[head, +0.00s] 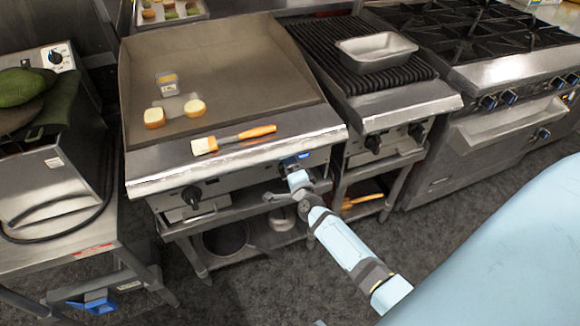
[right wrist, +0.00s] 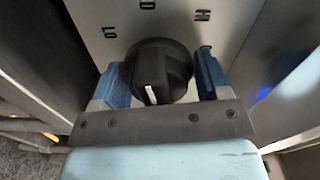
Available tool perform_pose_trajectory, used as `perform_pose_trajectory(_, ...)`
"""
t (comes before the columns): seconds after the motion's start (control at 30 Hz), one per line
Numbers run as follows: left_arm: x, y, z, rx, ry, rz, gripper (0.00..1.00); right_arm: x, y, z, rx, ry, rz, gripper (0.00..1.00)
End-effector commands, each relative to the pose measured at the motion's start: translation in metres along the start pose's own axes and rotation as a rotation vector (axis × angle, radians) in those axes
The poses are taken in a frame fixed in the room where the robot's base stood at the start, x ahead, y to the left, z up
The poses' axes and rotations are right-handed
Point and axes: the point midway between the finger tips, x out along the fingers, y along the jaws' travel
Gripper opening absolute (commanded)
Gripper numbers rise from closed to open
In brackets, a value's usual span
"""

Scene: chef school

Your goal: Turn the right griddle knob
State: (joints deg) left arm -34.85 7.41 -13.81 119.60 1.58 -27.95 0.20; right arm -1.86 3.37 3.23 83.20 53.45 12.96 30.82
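The right griddle knob (right wrist: 160,64) is black and round, with a raised grip and a white mark pointing down in the right wrist view. It sits on the metal front panel of the griddle (head: 240,60). My right gripper (head: 294,164) is at the right end of that panel. Its blue fingers stand on either side of the knob in the right wrist view (right wrist: 162,82). They look spread, very close to the knob's sides; I cannot tell whether they touch. In the head view the gripper largely hides this knob. The left griddle knob (head: 192,197) is uncovered. My left gripper is out of view.
A brush with an orange handle (head: 248,133) lies on the griddle's front ledge. Bread pieces (head: 154,117) lie on the plate. A grill with a metal pan (head: 377,48) and a stove (head: 490,60) stand to the right. A lower shelf (head: 262,236) runs below the griddle.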

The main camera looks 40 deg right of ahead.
Motion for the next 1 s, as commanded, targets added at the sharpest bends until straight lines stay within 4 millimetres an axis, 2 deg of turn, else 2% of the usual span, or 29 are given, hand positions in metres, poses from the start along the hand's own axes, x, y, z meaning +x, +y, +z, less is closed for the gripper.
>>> perform_pose_trajectory(0.17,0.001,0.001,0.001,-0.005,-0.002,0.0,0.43,-0.002,0.0,0.0,0.0,0.0,0.0,0.69)
perform_pose_trajectory(0.27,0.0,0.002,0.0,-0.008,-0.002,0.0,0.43,-0.01,0.0,0.0,0.0,0.0,0.001,0.69)
perform_pose_trajectory(0.37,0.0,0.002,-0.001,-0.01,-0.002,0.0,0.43,-0.027,0.0,0.0,0.0,-0.001,0.002,0.69)
perform_pose_trajectory(0.7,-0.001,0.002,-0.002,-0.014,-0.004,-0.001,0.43,-0.104,0.001,0.0,0.0,-0.001,0.003,0.69)
perform_pose_trajectory(0.8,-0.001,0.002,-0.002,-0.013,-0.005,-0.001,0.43,-0.12,0.001,0.0,-0.001,-0.001,0.002,0.69)
perform_pose_trajectory(1.0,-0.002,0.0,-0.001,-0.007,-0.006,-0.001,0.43,-0.137,0.0,0.0,-0.001,0.0,0.0,0.69)
